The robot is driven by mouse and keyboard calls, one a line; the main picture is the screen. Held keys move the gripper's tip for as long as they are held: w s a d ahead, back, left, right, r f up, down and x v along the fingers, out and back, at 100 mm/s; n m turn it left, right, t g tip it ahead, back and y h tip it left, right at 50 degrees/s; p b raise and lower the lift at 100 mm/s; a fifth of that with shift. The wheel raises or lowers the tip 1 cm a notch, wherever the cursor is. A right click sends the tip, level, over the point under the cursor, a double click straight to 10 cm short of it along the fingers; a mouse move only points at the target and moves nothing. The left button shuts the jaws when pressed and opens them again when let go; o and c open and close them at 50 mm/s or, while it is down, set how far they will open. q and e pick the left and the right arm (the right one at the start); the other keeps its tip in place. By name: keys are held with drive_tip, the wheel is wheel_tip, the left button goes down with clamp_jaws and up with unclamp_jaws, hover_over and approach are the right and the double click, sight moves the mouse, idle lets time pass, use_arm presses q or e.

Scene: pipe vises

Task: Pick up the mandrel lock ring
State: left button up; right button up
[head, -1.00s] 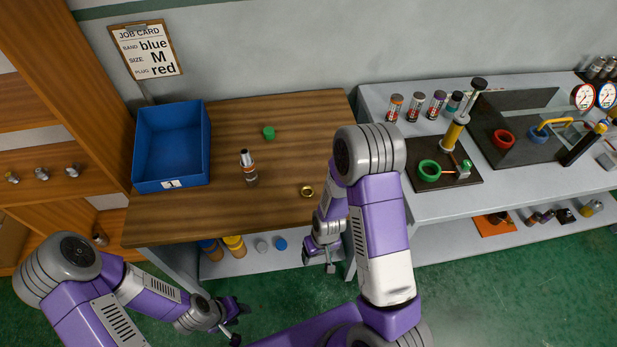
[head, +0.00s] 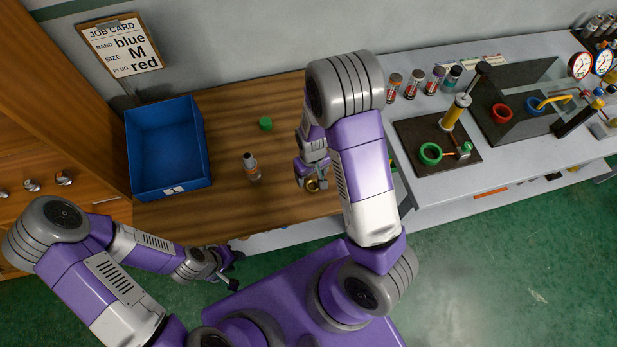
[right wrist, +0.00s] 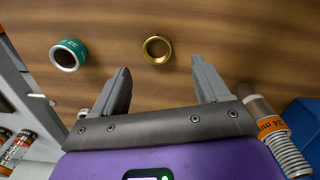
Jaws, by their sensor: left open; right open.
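The mandrel lock ring, a small brass-coloured ring (head: 313,186), lies flat on the wooden table near its front edge, partly hidden by my right gripper in the head view. My right gripper (head: 311,178) is open and empty above it. In the right wrist view the ring (right wrist: 157,61) lies just beyond the fingertips of my right gripper (right wrist: 159,67), about midway between them, with bare wood around it. My left gripper (head: 230,268) is open and empty, low in front of the table.
A grey cylinder with an orange band (head: 251,166) stands left of the ring. A green plug (head: 265,124) is farther back. A blue bin (head: 166,190) stands at the table's left. The grey bench (head: 440,195) at right holds vises. The job card (head: 122,48) reads blue, M, red.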

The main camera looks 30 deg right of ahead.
sight(313, 188)
drive_tip(key=f, duration=0.6)
drive_tip(key=shift+s+d+f, duration=0.1)
drive_tip(key=shift+s+d, duration=0.1)
drive_tip(key=shift+d, duration=0.05)
drive_tip(key=shift+c, duration=0.3)
drive_tip(key=c, duration=1.1)
